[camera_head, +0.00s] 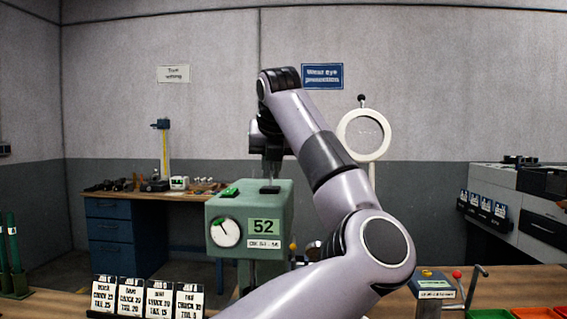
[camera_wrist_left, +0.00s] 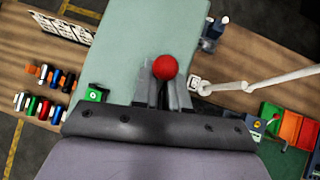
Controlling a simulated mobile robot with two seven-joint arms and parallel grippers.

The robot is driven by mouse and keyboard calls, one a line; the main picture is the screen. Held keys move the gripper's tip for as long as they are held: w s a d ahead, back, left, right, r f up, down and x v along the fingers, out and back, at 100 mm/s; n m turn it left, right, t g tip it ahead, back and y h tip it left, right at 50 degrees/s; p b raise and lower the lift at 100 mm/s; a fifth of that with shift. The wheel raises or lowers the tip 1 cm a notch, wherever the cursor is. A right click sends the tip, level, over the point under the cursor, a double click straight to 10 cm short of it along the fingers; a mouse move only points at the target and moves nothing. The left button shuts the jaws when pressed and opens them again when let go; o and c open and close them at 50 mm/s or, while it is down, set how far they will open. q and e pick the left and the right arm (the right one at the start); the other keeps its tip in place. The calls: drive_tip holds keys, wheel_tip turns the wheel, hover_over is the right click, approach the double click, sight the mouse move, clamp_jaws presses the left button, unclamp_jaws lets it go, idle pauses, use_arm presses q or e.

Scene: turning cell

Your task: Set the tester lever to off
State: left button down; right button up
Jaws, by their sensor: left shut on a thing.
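The tester is a pale green box (camera_head: 278,205) with a round dial and a "52" plate, standing on the wooden bench. Its green top (camera_wrist_left: 130,45) fills the middle of the left wrist view. My left gripper (camera_head: 271,178) points down over the tester's top, its fingertips small in the head view. In the left wrist view the fingers of my left gripper (camera_wrist_left: 165,88) are closed around the tester lever's red ball knob (camera_wrist_left: 165,67). The lever's shaft is hidden beneath the knob and fingers, so I cannot tell its setting. My right gripper is not in view.
Job cards (camera_head: 147,298) stand at the front left. A small box with a crank (camera_head: 435,284) and coloured trays (camera_head: 490,314) are at the right. A magnifier lamp (camera_head: 365,135) rises behind my arm. Several coloured cylinders (camera_wrist_left: 42,92) lie on the bench in the wrist view.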

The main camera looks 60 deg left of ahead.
use_arm(q)
drive_tip(key=shift+w+a+r+g+h, duration=0.15)
drive_tip(key=shift+w+a+g+h, duration=0.25)
drive_tip(key=shift+a+g+h, duration=0.45)
drive_tip(key=shift+d+g+h, duration=0.2)
drive_tip(key=shift+g+h, duration=0.05)
drive_tip(key=shift+h, duration=0.3)
drive_tip(key=c, duration=1.1)
unclamp_jaws()
drive_tip(key=shift+w, duration=0.1)
drive_tip(key=shift+w+a+f+h, duration=0.1)
drive_tip(key=shift+a+f+h, duration=0.15)
drive_tip(key=shift+f+h, duration=0.05)
drive_tip(key=shift+d, duration=0.15)
drive_tip(key=v, duration=0.7)
